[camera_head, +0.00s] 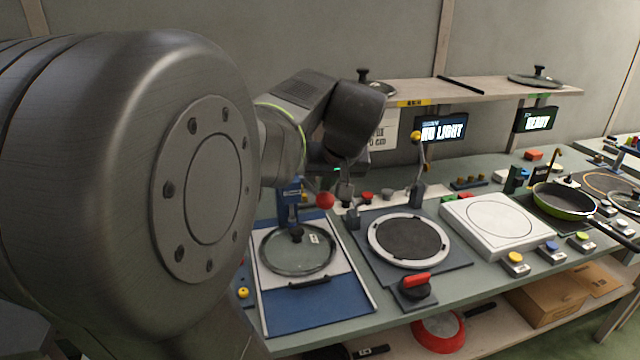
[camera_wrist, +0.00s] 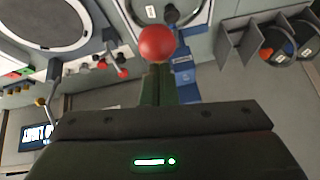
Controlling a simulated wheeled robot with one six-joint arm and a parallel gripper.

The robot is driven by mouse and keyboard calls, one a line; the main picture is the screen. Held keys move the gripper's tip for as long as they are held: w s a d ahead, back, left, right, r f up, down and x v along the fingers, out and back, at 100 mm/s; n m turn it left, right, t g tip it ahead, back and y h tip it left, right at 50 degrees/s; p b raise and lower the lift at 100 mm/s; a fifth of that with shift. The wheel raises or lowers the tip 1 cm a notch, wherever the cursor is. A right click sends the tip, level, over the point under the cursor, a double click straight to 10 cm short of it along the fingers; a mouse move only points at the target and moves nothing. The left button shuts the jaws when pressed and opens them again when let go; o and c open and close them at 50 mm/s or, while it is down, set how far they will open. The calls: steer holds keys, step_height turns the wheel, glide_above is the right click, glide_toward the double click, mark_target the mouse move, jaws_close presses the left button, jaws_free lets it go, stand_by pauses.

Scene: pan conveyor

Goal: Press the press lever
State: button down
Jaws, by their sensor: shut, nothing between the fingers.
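The press lever shows as a red ball knob (camera_head: 325,200) beside a blue press column (camera_head: 289,203) at the back of the left station. In the wrist view the red knob (camera_wrist: 157,42) lies right at the tips of my fingers, covering their ends; I cannot tell whether they touch. The blue press part (camera_wrist: 184,72) is just right of it there. My gripper (camera_head: 344,192) is shut and empty, close to the knob's right in the head view. A glass lid (camera_head: 297,252) with a black knob lies on the blue and white press board (camera_head: 320,312) below.
A shelf (camera_head: 480,92) runs above the bench.

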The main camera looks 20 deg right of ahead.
steer(key=shift+s+a+f+t+b, duration=0.1)
steer(key=shift+s+f+t+b, duration=0.5)
steer(key=shift+f+b, duration=2.5)
steer(key=shift+s+f+t+b, duration=0.15)
steer(key=shift+f+t+b, duration=0.85)
steer(key=shift+f+b, duration=2.1)
steer(key=shift+s+a+f+t+b, duration=0.1)
steer(key=shift+s+f+t+b, duration=0.7)
steer(key=shift+b, duration=3.85)
steer(key=shift+w+f, duration=0.4)
steer(key=shift+f, duration=0.4)
steer(key=shift+r, duration=0.1)
step_height(320, 180, up, 6)
steer(key=d+p, duration=0.1)
steer(key=p, duration=0.3)
steer(key=s+f+v, duration=0.1)
steer(key=v, duration=0.8)
steer(key=shift+a+f+p, duration=0.15)
steer(key=shift+f+p, duration=0.05)
steer(key=shift+p, duration=0.1)
